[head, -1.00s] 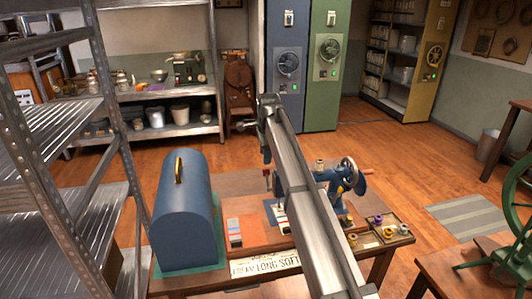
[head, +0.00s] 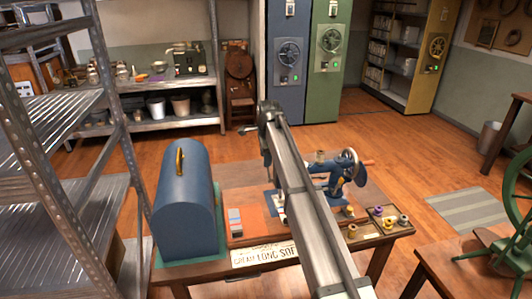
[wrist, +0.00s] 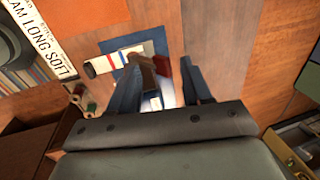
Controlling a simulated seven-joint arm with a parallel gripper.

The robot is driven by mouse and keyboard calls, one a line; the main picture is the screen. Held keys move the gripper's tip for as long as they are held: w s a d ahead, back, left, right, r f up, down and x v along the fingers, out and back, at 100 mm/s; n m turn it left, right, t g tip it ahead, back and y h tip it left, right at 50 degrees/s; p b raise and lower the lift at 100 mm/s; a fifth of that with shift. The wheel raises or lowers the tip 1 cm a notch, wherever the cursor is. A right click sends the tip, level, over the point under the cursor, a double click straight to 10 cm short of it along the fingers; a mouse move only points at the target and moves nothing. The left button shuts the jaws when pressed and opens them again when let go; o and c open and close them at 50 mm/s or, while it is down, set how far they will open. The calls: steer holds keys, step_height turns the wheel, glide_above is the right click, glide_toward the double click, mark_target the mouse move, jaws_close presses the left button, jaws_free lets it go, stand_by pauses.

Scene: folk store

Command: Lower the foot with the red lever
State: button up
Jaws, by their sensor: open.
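A blue sewing machine (head: 343,178) stands on a wooden table, its left end largely hidden behind my arm in the head view. In the wrist view a red lever-like part (wrist: 162,66) shows near a blue plate (wrist: 118,47), beside a brown bar. My gripper (wrist: 161,68) is open, with one finger on either side of the red part. I cannot tell whether either finger touches it. The foot cannot be made out. In the head view the fingers are not clearly visible.
A striped white, red and blue roll (wrist: 103,65) lies left of the fingers. A blue domed case (head: 184,205) stands at the table's left. A tray of spools (head: 385,221) lies at the right. A metal shelf (head: 75,190) rises at the far left.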

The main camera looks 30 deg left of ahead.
steer(key=shift+w+a+f, duration=0.15)
steer(key=shift+f, duration=0.7)
steer(key=shift+f, duration=0.4)
